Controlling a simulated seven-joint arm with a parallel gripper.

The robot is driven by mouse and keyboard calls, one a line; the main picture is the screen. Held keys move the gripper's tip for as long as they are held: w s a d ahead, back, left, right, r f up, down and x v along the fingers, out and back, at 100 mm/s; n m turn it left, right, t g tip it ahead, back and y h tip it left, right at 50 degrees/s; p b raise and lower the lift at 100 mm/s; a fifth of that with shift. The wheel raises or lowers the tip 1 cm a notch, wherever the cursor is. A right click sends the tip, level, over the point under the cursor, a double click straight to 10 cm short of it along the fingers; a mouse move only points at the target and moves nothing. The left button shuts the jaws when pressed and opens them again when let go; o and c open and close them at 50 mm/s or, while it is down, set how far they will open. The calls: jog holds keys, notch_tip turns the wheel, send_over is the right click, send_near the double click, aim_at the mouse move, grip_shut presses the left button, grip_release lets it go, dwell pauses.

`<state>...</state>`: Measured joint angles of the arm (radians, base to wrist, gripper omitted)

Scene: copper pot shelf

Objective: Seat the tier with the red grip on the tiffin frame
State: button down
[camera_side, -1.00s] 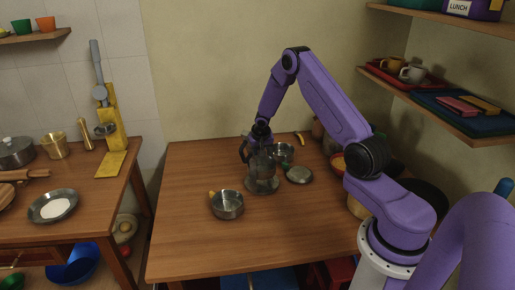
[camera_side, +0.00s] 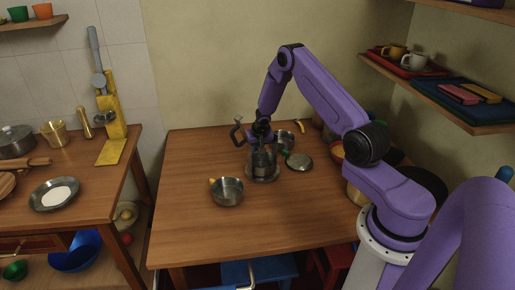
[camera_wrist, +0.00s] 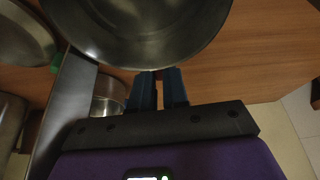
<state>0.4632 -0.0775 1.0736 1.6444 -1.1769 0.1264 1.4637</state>
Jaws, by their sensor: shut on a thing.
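My gripper (camera_wrist: 158,92) is shut on the tier's grip, which is mostly hidden between the fingers; a reddish-brown strip shows there. The held tier (camera_wrist: 140,30) is a round steel bowl, close ahead of the fingers in the wrist view. In the side view my gripper (camera_side: 262,138) is over the tiffin frame, whose round metal base (camera_side: 262,176) stands on the table. The held tier is partly hidden there and appears within the frame, above its base. I cannot tell whether it touches.
A steel tier with a yellow grip (camera_side: 227,192) stands at front left of the frame. Another steel tier (camera_side: 284,141) is behind it, and a lid (camera_side: 299,161) with a green grip lies to the right. The table's front and left (camera_side: 190,240) are clear.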

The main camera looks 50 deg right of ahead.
jog(key=c, duration=1.1)
grip_release()
jog(key=shift+o, duration=0.2)
jog(key=shift+r, duration=0.1)
jog(key=v, duration=1.7)
jog(key=w+a+r+n+t, duration=0.25)
jog(key=w+a+r, duration=0.25)
jog(key=a+r, duration=0.3)
jog(key=s+a+r+n+y, duration=0.1)
jog(key=s+a+n, duration=0.2)
jog(key=a, duration=0.3)
jog(key=s+a+r+n, duration=0.2)
jog(key=s+a, duration=0.1)
jog(key=a, duration=0.2)
jog(key=s+a+n+g+y, duration=0.25)
jog(key=s+a+n, duration=0.5)
jog(key=s, duration=0.75)
jog(key=s+f+n+g, duration=0.1)
jog(key=s+n+g, duration=0.2)
jog(key=s, duration=1.5)
jog(key=n, duration=0.2)
jog(key=shift+a+f+n, duration=0.3)
jog(key=shift+a, duration=0.05)
